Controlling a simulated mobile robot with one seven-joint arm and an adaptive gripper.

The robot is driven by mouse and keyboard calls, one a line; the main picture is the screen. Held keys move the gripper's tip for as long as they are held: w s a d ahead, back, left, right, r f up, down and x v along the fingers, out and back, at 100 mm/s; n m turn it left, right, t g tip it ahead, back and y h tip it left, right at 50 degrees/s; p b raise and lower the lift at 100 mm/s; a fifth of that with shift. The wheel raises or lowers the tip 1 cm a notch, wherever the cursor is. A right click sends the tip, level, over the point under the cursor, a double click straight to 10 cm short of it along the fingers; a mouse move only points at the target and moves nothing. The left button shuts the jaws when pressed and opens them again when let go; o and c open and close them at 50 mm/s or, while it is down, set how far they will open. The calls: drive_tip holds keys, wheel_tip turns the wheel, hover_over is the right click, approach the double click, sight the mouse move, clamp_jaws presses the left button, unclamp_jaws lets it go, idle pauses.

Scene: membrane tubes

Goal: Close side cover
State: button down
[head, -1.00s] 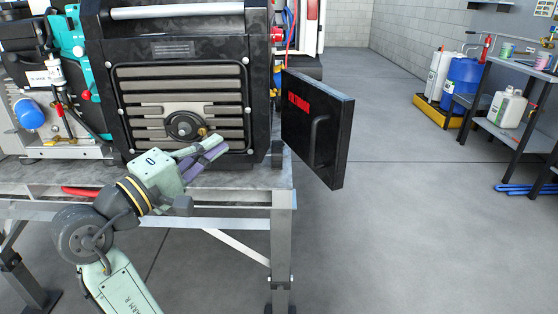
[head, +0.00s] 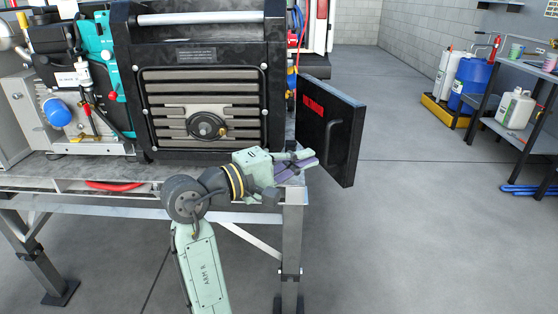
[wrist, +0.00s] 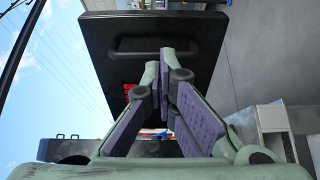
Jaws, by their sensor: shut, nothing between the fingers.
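The side cover (head: 345,110) is a black panel with a red label and a dark bar handle (head: 330,140). It stands swung open at the right side of the black machine (head: 205,42). In the wrist view the cover (wrist: 185,30) fills the upper middle, with its handle (wrist: 150,53) across it. My gripper (head: 313,158) is shut and empty, just left of the cover's lower part in the head view.
The machine stands on a metal workbench (head: 240,215), whose corner and leg lie close to my forearm. The floor (head: 430,230) right of the cover is clear. A shelf (head: 530,70) with bottles stands at the far right, near a blue drum (head: 466,82).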

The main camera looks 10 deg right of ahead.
sight(325, 150)
drive_tip(key=shift+x, duration=1.5)
